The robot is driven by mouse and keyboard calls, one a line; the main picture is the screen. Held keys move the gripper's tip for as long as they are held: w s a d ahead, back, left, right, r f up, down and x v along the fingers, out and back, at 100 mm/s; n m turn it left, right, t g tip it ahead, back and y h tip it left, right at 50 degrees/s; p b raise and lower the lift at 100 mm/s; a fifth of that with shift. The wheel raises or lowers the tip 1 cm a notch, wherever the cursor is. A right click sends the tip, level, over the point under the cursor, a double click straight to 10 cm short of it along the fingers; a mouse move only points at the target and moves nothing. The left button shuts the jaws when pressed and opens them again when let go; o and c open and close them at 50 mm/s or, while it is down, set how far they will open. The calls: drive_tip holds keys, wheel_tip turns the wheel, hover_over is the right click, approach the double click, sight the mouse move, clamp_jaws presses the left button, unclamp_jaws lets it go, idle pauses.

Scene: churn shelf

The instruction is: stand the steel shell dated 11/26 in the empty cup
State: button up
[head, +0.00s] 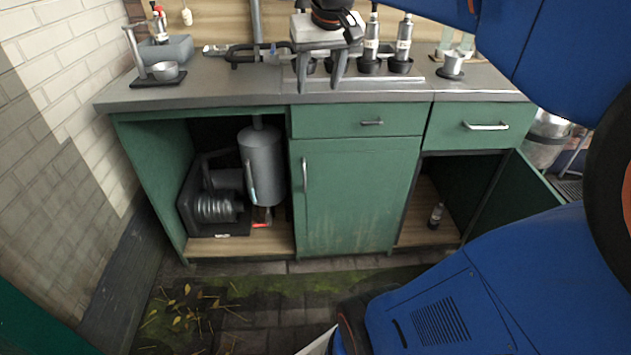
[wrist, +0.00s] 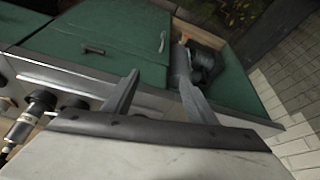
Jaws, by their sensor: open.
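Two steel shells with dark tops, one at the left (head: 372,38) and one at the right (head: 404,40), stand upright in black cups on the counter in the head view. A similar small bottle-like shell (head: 437,215) stands on the floor of the open lower right cabinet. The dates on their labels are too small to read. Another dark cup (head: 310,67) shows partly behind my gripper; its inside is hidden. My gripper (head: 319,86) is open and empty, fingers downward, above the front of the counter. It also shows in the wrist view (wrist: 159,82), with shells (wrist: 33,112) at the left.
The grey counter (head: 220,92) has a bare stretch at left front. A stand with a steel bowl (head: 166,70) is at its left, a small metal pot (head: 453,62) at its right. The lower right cabinet door (head: 515,195) hangs open; the left bay holds a cylinder (head: 262,165).

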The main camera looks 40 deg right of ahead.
drive_tip(key=s+a+f+n, duration=0.1)
drive_tip(key=s+a+f, duration=0.5)
drive_tip(key=s+f, duration=0.2)
drive_tip(key=s+a+f+n+y, duration=0.1)
drive_tip(key=s+a+f+n, duration=0.1)
drive_tip(key=s+a+f, duration=0.4)
wheel_tip(320, 180, down, 5)
drive_tip(key=shift+s+f+n, duration=0.1)
drive_tip(key=shift+s+n, duration=0.2)
drive_tip(key=shift+s, duration=0.65)
